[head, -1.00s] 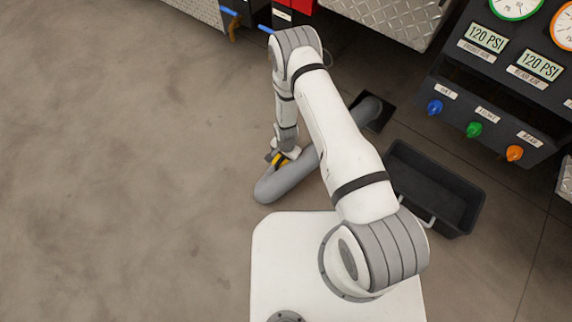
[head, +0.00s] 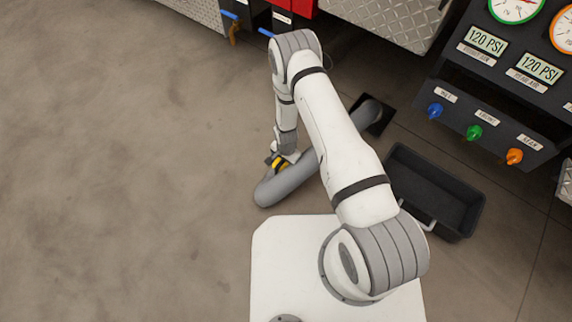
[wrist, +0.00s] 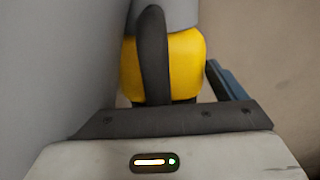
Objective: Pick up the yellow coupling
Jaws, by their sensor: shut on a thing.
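The yellow coupling (wrist: 186,66) fills the middle of the wrist view, with a grey part above it and a dark finger across its front. My gripper (wrist: 152,60) is shut on the coupling. In the head view the coupling (head: 281,164) is a small yellow patch at my gripper (head: 277,160), low beside the grey hose. My gripper hides part of the coupling. I cannot tell whether it touches the floor.
The thick grey hose (head: 285,186) curves on the floor beside my gripper and runs to a dark square fitting (head: 384,124). A black bin (head: 455,190) stands right. A panel with gauges and coloured knobs (head: 475,132) is at upper right. Floor at left is clear.

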